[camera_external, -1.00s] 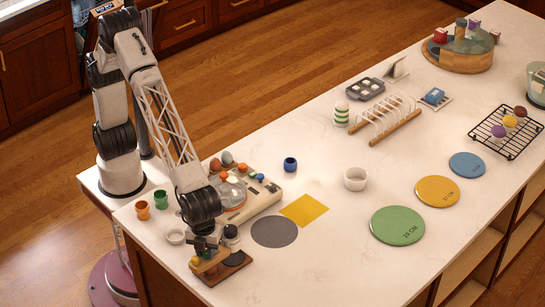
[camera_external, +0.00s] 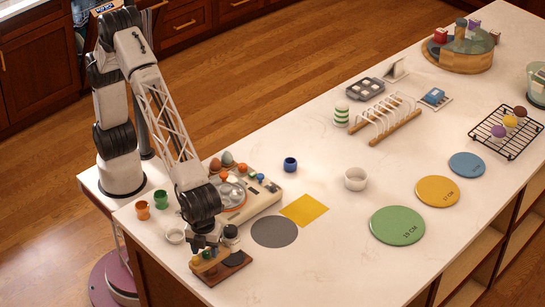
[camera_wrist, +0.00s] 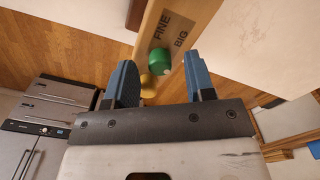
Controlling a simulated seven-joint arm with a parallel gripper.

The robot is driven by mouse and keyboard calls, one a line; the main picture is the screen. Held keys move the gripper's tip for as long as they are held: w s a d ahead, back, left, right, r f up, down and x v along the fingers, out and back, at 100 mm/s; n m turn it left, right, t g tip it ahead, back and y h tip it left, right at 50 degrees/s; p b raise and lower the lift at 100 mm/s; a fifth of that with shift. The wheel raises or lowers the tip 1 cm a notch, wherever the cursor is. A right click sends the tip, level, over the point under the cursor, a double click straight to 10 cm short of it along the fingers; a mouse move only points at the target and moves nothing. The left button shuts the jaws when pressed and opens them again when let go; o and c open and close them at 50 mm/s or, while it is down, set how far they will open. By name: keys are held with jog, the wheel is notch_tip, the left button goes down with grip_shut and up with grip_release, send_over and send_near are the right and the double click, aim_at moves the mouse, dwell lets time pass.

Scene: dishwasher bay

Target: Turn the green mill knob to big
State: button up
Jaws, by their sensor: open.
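The green mill knob (camera_wrist: 160,60) sticks out of a wooden panel in the wrist view, beside a dark label (camera_wrist: 170,33) reading "FINE" and "BIG". A yellow knob (camera_wrist: 149,84) shows just below it. My gripper (camera_wrist: 160,78) is open, with one blue-grey finger on each side of the green knob's line; I cannot tell whether either finger touches it. In the external view my gripper (camera_external: 204,244) hangs over the small wooden mill stand (camera_external: 211,266) at the counter's near corner. The arm partly hides the knobs there, and the green knob's setting is not readable.
A dark-lidded jar (camera_external: 231,234) stands close to the right of my gripper. A white ring (camera_external: 175,236) and orange and green cups (camera_external: 161,199) are to the left. A grey disc (camera_external: 274,232) lies flat to the right.

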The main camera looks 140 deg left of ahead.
aim_at(205, 251)
jog(key=shift+r, duration=3.5)
jog(key=shift+s+a+r, duration=0.3)
jog(key=shift+s+r, duration=0.05)
jog(key=shift+s, duration=0.1)
jog(key=s+a+r+n, duration=0.2)
jog(key=s+a+r, duration=0.15)
jog(key=s, duration=0.45)
jog(key=s+a+r+n+t, duration=0.15)
jog(key=s+a, duration=0.25)
jog(key=s, duration=0.4)
jog(key=s+a+r+n, duration=0.2)
jog(key=s+a+r, duration=0.15)
jog(key=s, duration=0.55)
jog(key=s+a+f+n, duration=0.2)
jog(key=s+a+f, duration=0.1)
jog(key=s, duration=0.9)
jog(key=s+a+f+n+t, duration=0.1)
jog(key=s+a+f+n, duration=0.2)
jog(key=s, duration=0.9)
jog(key=shift+a+f+n, duration=0.15)
jog(key=shift+f+n, duration=0.05)
jog(key=shift+n, duration=0.15)
